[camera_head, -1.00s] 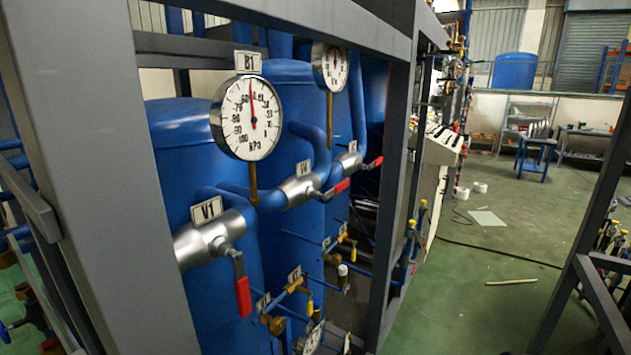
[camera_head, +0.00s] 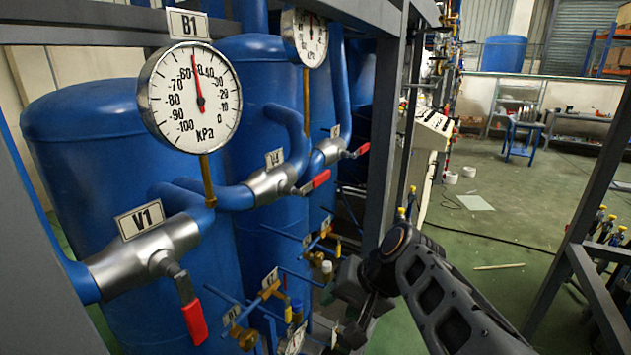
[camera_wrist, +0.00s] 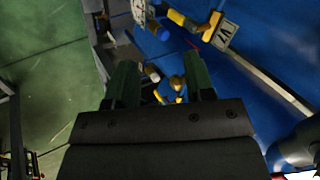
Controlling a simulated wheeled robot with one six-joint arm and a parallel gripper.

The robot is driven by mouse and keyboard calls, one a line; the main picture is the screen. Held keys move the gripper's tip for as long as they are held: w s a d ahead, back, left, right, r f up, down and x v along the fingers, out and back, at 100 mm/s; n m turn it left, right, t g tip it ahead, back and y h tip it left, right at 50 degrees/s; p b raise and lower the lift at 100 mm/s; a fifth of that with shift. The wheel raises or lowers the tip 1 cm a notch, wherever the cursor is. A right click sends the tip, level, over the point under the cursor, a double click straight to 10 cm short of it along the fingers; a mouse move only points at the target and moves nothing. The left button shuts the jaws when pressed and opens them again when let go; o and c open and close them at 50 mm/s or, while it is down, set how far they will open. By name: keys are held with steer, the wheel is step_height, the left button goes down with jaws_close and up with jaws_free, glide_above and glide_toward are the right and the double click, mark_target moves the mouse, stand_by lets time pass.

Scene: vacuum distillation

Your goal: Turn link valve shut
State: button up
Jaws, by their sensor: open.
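Silver ball valves sit along a blue pipe in the head view, and no readable tag says which is the link valve. The valve tagged V1 (camera_head: 145,255) has a red lever (camera_head: 194,321) hanging down. The valve tagged V4 (camera_head: 270,184) has a red lever (camera_head: 315,181) pointing right and slightly up. A third silver valve (camera_head: 330,151) farther back has a red lever (camera_head: 358,151) pointing right. My gripper (camera_head: 350,295) is low and to the right of these valves, apart from their levers. In the wrist view its two fingers (camera_wrist: 160,76) are open with nothing held.
Gauge B1 (camera_head: 195,97) stands above the pipe. Smaller brass valves (camera_head: 250,315) with yellow levers lie below, left of my gripper. A yellow-handled valve (camera_wrist: 188,20) shows ahead of the fingers. A grey frame post (camera_head: 390,150) rises beyond.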

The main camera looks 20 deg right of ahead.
steer(key=w+d+r+m+t+y, duration=0.35)
steer(key=w+r+y, duration=0.2)
steer(key=r, duration=0.25)
steer(key=t+y+b, duration=0.1)
steer(key=t+y, duration=0.1)
steer(key=t, duration=0.3)
glide_toward(324, 179)
steer(key=shift+m, duration=0.25)
steer(key=p+x, duration=0.4)
steer(key=x, duration=0.6)
steer(key=shift+w+a, duration=0.15)
steer(key=shift+a, duration=0.1)
jaws_close()
